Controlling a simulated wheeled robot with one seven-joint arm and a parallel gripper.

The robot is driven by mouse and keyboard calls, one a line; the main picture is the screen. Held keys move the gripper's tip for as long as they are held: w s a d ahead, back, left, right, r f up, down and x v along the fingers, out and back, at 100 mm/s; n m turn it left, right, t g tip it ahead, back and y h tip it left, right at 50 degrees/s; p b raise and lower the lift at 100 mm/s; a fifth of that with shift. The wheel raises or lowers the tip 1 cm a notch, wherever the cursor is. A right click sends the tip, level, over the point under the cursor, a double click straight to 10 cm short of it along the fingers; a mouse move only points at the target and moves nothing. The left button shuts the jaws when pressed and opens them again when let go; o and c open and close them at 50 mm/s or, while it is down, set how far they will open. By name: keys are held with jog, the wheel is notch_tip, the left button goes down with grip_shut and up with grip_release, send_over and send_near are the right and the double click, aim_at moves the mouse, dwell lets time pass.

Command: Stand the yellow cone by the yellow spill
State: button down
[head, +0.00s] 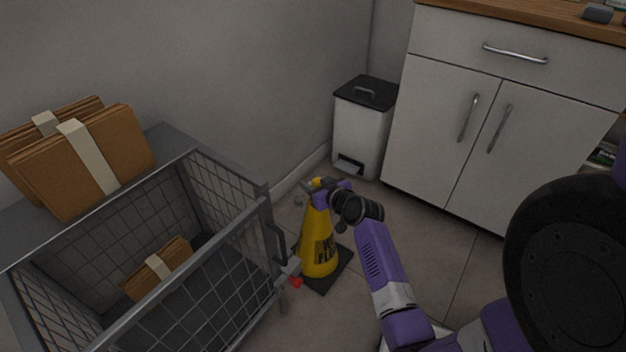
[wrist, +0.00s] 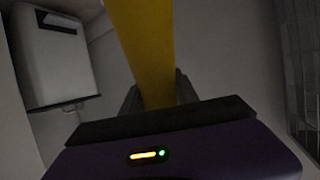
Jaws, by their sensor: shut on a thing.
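The yellow cone (head: 319,243) has a dark square base and dark lettering on its side. It stands upright in the head view, beside the wire cage cart, and its base looks to be on or close to the floor. My gripper (head: 322,184) is shut on the cone near its top. In the wrist view the yellow cone (wrist: 144,50) runs between the two dark fingers of my gripper (wrist: 155,95). I see no yellow spill in either view.
A wire cage cart (head: 232,245) with brown bundles stands close on the left. A white pedal bin (head: 360,135) stands in the corner, also in the wrist view (wrist: 55,60). White cabinets (head: 480,130) line the right. Some tiled floor (head: 420,240) is clear before the cabinets.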

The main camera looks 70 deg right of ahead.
jog(key=shift+r, duration=0.1)
jog(key=c, duration=1.4)
grip_release()
jog(key=shift+f, duration=0.25)
jog(key=o, duration=0.5)
